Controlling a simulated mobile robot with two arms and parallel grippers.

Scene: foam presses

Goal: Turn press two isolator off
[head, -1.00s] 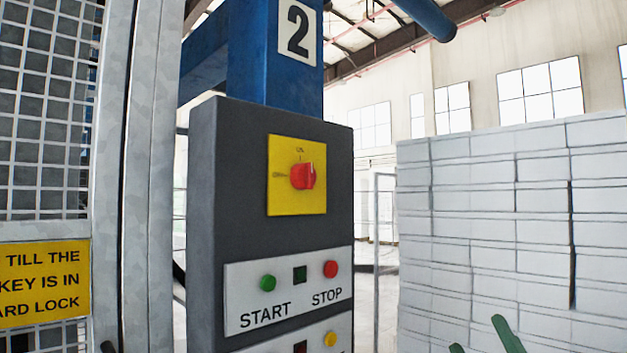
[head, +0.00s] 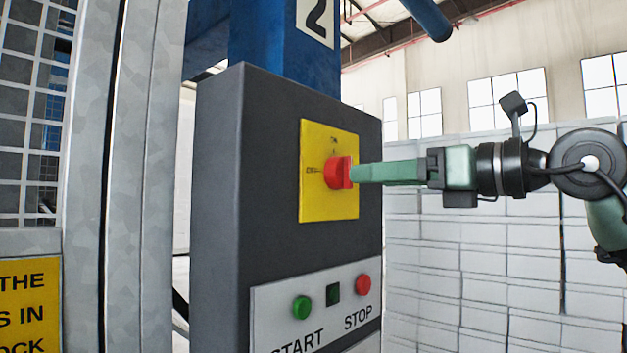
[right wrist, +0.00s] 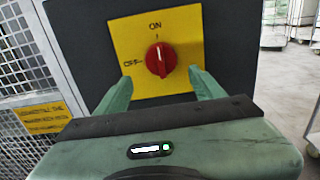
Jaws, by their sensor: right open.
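The press two isolator is a red rotary knob (head: 338,172) on a yellow plate (head: 330,207), on the dark grey cabinet under the number 2 (head: 317,18). In the right wrist view the knob (right wrist: 160,59) has its grip bar upright, in line with the ON mark at the top; the OFF mark is on the left. My right gripper (head: 357,172) reaches in from the right, its tips close to the knob. In the right wrist view the gripper (right wrist: 160,82) is open, one finger either side of the knob; I cannot tell whether they touch it. My left gripper is not in view.
Below the plate is a panel (head: 318,325) with a green START button (head: 301,307) and a red STOP button (head: 363,285). A mesh guard (head: 30,120) with a yellow sign (head: 25,300) stands at the left. Stacked white blocks (head: 470,270) fill the right background.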

